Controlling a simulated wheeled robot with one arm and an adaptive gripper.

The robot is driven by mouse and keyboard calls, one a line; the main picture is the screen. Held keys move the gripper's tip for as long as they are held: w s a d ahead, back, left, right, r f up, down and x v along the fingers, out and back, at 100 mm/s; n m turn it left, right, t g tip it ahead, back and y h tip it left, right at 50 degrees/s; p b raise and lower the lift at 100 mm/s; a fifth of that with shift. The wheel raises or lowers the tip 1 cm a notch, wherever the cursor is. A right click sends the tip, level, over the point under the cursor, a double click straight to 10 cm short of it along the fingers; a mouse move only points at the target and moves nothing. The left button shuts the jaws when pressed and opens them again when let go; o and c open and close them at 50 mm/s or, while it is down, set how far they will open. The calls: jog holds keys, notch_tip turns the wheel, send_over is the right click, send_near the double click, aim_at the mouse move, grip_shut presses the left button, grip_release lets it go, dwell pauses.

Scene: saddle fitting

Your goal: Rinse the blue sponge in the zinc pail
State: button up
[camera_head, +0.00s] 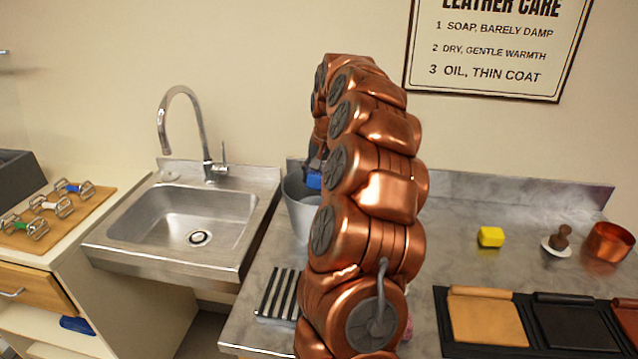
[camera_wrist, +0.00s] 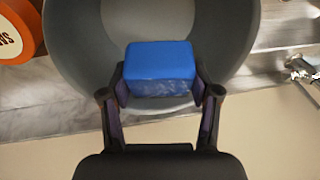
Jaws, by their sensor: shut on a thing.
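The blue sponge (camera_wrist: 160,66) is between the two fingers of my gripper (camera_wrist: 160,92) in the wrist view. My gripper is shut on it. Behind the sponge in that view is the open mouth of the grey zinc pail (camera_wrist: 72,50). In the head view the pail (camera_head: 299,207) stands on the counter just right of the sink, and my arm hides its right side. A bit of the blue sponge (camera_head: 314,181) shows at the pail's rim beside my arm. How deep the sponge is in the pail I cannot tell.
A steel sink (camera_head: 150,215) with a tall tap is left of the pail. An orange round container (camera_wrist: 17,32) is close to the pail. A yellow sponge (camera_head: 490,237) and leather panels (camera_head: 485,318) are right of my arm.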

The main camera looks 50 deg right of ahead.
jog(key=shift+r+p, duration=0.9)
jog(key=shift+r, duration=2.4)
jog(key=shift+r, duration=0.1)
jog(key=shift+r+p, duration=0.7)
jog(key=shift+r, duration=1.2)
